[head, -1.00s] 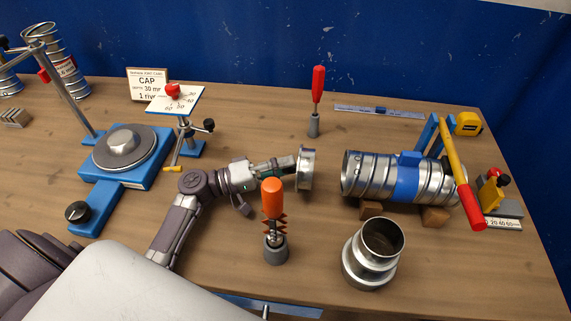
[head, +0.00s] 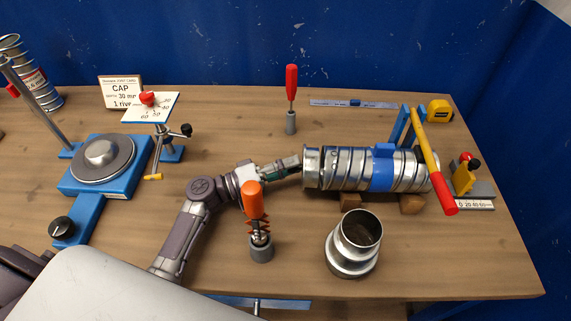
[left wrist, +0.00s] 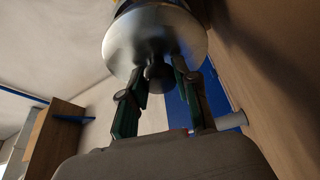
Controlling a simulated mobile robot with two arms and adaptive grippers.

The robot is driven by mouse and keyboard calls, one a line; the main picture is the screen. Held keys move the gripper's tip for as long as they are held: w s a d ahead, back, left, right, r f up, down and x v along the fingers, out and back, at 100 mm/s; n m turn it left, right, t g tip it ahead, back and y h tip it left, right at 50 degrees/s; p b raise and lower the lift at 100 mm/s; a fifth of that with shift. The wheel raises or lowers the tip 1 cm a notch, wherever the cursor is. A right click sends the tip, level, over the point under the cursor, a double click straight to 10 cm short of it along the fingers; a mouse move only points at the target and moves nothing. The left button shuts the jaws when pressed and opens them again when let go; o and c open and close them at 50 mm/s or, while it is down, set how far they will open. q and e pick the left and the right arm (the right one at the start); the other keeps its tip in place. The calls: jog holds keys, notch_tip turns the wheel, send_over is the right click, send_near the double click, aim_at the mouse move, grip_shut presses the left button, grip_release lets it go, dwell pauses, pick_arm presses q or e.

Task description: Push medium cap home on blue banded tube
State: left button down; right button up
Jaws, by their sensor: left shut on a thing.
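The silver cap (head: 312,167) stands against the left end of the blue banded tube (head: 345,168), roughly in line with it. How far it sits on the tube I cannot tell. The ribbed metal tube lies on its side with a blue band (head: 382,172) around it. My left gripper (head: 296,164) is shut on the cap from the left. In the left wrist view, the fingers (left wrist: 160,76) close around a knob on the cap's round outer face (left wrist: 150,38); the tube is hidden behind the cap. My right gripper is not in view.
Brown wooden blocks (head: 411,203) support the tube. A red-and-yellow lever (head: 433,162) crosses its right end. An orange-handled tool (head: 253,202) stands close in front of my left arm. A metal reducer (head: 353,245) stands in front of the tube. A red-handled tool (head: 291,88) stands behind.

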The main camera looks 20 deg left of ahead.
pick_arm(q)
jog(key=shift+b, duration=0.3)
dwell(0.4)
dwell(0.3)
jog(key=shift+b, duration=0.75)
dwell(0.7)
jog(key=shift+w+d, duration=0.15)
jog(key=shift+d, duration=0.5)
